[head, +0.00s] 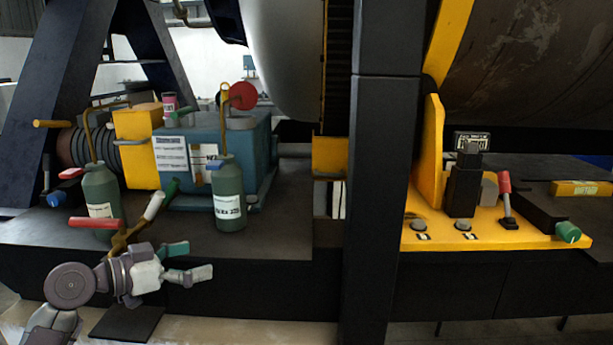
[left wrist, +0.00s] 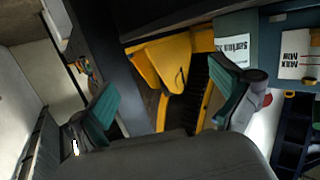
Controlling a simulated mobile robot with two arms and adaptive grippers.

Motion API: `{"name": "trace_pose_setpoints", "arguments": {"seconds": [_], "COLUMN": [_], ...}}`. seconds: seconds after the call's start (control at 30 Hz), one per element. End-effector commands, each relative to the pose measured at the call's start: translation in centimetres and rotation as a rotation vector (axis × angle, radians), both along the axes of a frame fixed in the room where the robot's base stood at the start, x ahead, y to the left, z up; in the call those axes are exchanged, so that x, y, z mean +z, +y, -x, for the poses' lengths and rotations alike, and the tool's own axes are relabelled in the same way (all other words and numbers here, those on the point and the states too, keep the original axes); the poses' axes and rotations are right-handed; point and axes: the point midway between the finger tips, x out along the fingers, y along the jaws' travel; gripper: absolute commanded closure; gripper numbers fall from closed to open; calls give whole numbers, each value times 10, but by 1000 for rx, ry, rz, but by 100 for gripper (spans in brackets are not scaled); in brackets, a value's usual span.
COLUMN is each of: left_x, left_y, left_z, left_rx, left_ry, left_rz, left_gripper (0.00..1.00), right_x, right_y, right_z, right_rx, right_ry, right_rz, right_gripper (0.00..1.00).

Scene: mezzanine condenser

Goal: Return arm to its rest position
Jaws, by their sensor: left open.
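My left gripper (head: 190,262) shows in the head view at the lower left, in front of the dark platform's front edge. Its arm comes up from the bottom left corner. Its two teal-padded fingers are spread apart with nothing between them. In the left wrist view the open fingers (left wrist: 168,108) frame a yellow part (left wrist: 165,62) and dark structure beyond, with no contact visible. My right gripper does not show in either view.
Two green bottles (head: 229,200) (head: 101,191) stand on the dark platform (head: 285,225) near a blue machine (head: 245,150). Red-handled and white-handled levers rise just behind my left gripper. A dark column (head: 372,190) stands right of it. A yellow panel (head: 480,236) carries a red-handled lever (head: 505,190).

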Motion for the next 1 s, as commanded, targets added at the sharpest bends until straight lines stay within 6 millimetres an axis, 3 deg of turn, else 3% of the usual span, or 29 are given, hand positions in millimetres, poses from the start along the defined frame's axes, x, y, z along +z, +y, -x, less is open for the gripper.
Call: {"name": "trace_pose_setpoints", "arguments": {"seconds": [0.17,0.27,0.4,0.5,0.7,1.0], "left_x": [-67,-118,-200,-244,-286,-302], "left_y": [-23,-37,-55,-58,-49,-26], "left_z": [26,52,115,166,243,323], "left_rx": [2,13,67,140,290,493], "left_ry": [115,209,386,508,683,856], "left_rz": [-82,-148,-268,-347,-448,-533], "left_gripper": [0,0,0,0,0,0], "right_x": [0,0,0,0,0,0], "right_y": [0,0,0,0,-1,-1], "right_z": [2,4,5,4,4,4], "right_rx": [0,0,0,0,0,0], "right_ry": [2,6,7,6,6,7], "right_rz": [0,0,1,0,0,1], "right_gripper": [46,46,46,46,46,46]}}
